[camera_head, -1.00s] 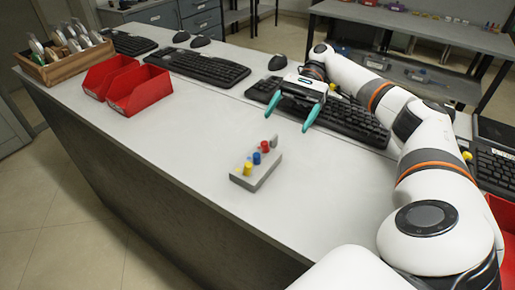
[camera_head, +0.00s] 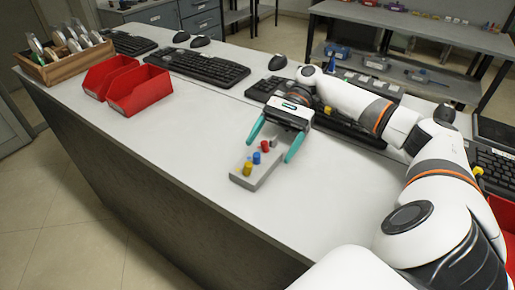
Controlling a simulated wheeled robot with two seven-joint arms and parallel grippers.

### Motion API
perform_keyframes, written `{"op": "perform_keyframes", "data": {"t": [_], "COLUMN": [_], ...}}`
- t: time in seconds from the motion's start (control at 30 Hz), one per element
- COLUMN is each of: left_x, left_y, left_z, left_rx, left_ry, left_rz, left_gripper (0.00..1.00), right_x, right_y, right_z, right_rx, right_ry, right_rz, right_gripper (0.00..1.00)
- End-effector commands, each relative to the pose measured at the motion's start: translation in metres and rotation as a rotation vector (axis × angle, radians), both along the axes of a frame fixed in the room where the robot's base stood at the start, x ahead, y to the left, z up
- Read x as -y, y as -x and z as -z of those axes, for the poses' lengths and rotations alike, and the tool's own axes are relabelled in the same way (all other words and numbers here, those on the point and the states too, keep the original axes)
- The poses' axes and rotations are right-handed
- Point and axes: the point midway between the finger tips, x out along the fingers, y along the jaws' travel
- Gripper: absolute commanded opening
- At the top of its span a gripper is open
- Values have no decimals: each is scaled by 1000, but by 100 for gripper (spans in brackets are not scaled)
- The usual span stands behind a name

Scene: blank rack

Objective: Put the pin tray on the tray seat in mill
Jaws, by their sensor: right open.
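The pin tray (camera_head: 261,177) is a small grey block with a yellow, a blue and a red pin standing in a row on it. It sits on the white table (camera_head: 180,150) near the front edge. My right gripper (camera_head: 271,151) has two teal fingers spread wide. They reach around the far end of the tray, one on each side, with nothing held; whether they touch it or hang above it I cannot tell. No mill or tray seat can be made out. My left gripper is not in view.
Two red bins (camera_head: 139,92) and a wooden box of tools (camera_head: 66,58) stand at the left. Several black keyboards (camera_head: 198,68) and mice lie along the back. A grey shelf unit (camera_head: 415,32) stands behind. The table left of the tray is clear.

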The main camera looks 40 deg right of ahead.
Motion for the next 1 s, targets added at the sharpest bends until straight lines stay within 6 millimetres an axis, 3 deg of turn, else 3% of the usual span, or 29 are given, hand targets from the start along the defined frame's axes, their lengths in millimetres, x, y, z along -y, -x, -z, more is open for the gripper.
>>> {"op": "perform_keyframes", "data": {"t": [0.23, 0.5, 0.6, 0.83, 1.0], "left_x": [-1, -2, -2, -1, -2], "left_y": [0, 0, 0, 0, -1], "left_z": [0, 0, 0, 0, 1], "left_rx": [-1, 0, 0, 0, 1], "left_ry": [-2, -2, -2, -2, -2], "left_rz": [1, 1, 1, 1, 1], "left_gripper": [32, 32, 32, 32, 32], "right_x": [-2, -1, -1, -1, -1], "right_y": [0, 0, 0, 0, 0], "right_z": [1, 1, 0, -4, -30], "right_rx": [1, 0, 2, 3, 7], "right_ry": [0, 0, 0, -1, 0], "right_rz": [2, 1, 1, 1, 0], "right_gripper": [84, 39, 28, 28, 28]}}
